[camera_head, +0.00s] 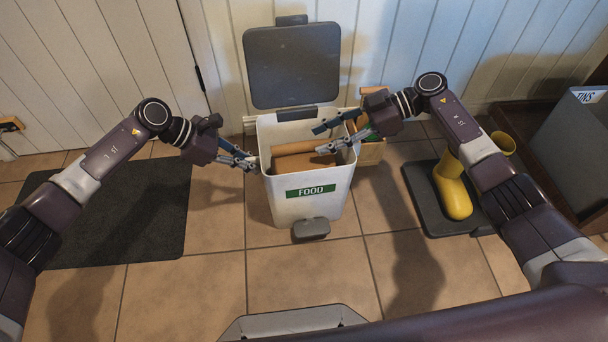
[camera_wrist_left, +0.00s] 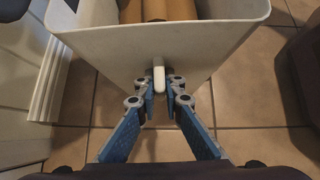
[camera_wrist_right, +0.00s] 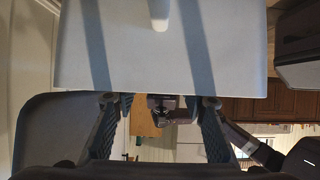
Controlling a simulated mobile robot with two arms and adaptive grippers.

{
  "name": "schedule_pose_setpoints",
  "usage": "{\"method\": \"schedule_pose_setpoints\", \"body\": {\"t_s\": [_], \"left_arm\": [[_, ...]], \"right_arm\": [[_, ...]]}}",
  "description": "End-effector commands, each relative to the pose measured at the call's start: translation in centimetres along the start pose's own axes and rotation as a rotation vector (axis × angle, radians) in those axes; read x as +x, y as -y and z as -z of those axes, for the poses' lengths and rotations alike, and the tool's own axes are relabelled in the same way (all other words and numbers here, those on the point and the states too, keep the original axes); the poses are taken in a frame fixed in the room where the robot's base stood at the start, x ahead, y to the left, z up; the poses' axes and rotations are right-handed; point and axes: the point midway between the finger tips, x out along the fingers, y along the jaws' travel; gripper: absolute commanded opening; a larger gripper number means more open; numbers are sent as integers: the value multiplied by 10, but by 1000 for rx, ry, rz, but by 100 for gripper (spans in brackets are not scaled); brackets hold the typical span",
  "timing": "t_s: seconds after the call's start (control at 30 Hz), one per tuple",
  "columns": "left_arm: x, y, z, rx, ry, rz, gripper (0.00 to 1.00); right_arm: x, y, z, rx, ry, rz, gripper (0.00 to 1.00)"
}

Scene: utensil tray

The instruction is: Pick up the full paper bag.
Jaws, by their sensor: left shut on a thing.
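A white bin (camera_head: 338,190) with a green FOOD label stands on the tiles, its grey lid (camera_head: 292,68) open. A brown paper bag (camera_head: 293,163) sits inside it; its lower part is hidden by the walls, so I cannot tell how full it is. The bag also shows in the left wrist view (camera_wrist_left: 158,10). My left gripper (camera_head: 251,161) is shut on a small white handle (camera_wrist_left: 159,78) on the bin's left side. My right gripper (camera_head: 328,138) is open and empty near the bin's right rim. In the right wrist view, another handle (camera_wrist_right: 158,14) lies beyond its open fingers.
A wooden box (camera_head: 371,152) stands close behind the bin at right. Yellow boots (camera_head: 456,195) rest on a dark tray (camera_head: 425,205). A grey TINS bin (camera_head: 570,140) stands at far right. A dark mat (camera_head: 130,215) lies left.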

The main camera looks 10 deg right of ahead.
Motion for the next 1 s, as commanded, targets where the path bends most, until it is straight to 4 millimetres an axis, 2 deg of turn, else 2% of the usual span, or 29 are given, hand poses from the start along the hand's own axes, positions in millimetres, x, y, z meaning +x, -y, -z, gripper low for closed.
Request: {"method": "schedule_pose_setpoints", "body": {"t_s": [0.1,0.2,0.43,0.8,1.0], "left_arm": [[-1,-1,0,0,0,-2,0],[-1,-1,0,0,0,-2,0],[-1,-1,0,0,0,-2,0],[-1,-1,0,0,0,-3,0],[-1,-1,0,0,0,-3,0]], "right_arm": [[21,3,1,-1,-3,3,39],[32,2,1,-1,-2,1,39],[34,1,1,-1,-1,0,39],[34,1,1,-1,-1,0,0],[34,2,1,-1,-1,0,0]]}}
